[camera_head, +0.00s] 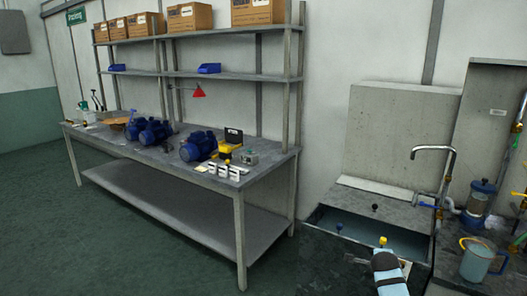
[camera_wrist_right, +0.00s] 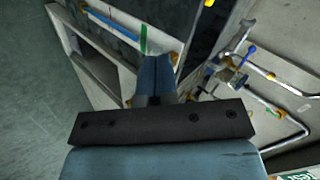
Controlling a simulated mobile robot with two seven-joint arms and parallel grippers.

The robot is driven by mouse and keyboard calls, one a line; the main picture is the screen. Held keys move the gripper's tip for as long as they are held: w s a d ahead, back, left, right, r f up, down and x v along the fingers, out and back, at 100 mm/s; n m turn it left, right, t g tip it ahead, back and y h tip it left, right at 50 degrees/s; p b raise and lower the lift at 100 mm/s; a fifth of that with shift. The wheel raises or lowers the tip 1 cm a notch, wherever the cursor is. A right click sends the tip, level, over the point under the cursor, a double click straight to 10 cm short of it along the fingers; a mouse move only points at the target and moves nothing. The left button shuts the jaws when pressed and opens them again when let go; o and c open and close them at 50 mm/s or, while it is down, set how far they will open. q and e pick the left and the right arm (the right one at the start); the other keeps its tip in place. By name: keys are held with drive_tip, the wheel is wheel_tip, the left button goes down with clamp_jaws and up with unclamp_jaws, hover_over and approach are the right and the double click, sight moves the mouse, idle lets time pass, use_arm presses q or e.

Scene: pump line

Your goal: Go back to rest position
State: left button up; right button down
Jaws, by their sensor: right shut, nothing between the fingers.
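My right gripper (camera_wrist_right: 157,68) shows in the right wrist view with its two blue fingers pressed together and nothing between them. Beyond the fingertips are a pale frame and a blue bar with a green mark (camera_wrist_right: 143,38); I cannot tell how far away they are. In the head view a light blue and dark part of my arm shows at the bottom right, in front of the sink (camera_head: 340,222). My left gripper is not in view.
A workbench (camera_head: 130,150) with blue pumps (camera_head: 198,146) and a yellow device (camera_head: 231,140) stands at the left. The floor (camera_head: 50,240) at front left is clear.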

drive_tip(key=s+a+f+n+t+y, duration=0.15)
drive_tip(key=s+a+f+n, duration=0.35)
drive_tip(key=s, duration=0.5)
drive_tip(key=s+a+f+n+y, duration=0.2)
drive_tip(key=s+a+f+n, duration=0.15)
drive_tip(key=s+n, duration=0.5)
drive_tip(key=s+a+f+n+t+y, duration=0.1)
drive_tip(key=s+a+f+n+y, duration=0.25)
drive_tip(key=s, duration=0.85)
drive_tip(key=s+a+r+n+y, duration=0.1)
drive_tip(key=s+a+n, duration=0.2)
drive_tip(key=s, duration=0.3)
drive_tip(key=s+a+r+n, duration=0.1)
drive_tip(key=s+a+n, duration=0.2)
drive_tip(key=s, duration=0.2)
use_arm(q)
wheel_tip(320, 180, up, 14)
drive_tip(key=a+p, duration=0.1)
drive_tip(key=p, duration=1.6)
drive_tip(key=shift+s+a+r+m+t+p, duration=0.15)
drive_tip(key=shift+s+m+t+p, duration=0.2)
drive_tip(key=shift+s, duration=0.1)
use_arm(e)
wheel_tip(320, 180, up, 15)
drive_tip(key=s, duration=0.1)
drive_tip(key=shift+s+d+n, duration=0.2)
drive_tip(key=shift+s+n, duration=0.1)
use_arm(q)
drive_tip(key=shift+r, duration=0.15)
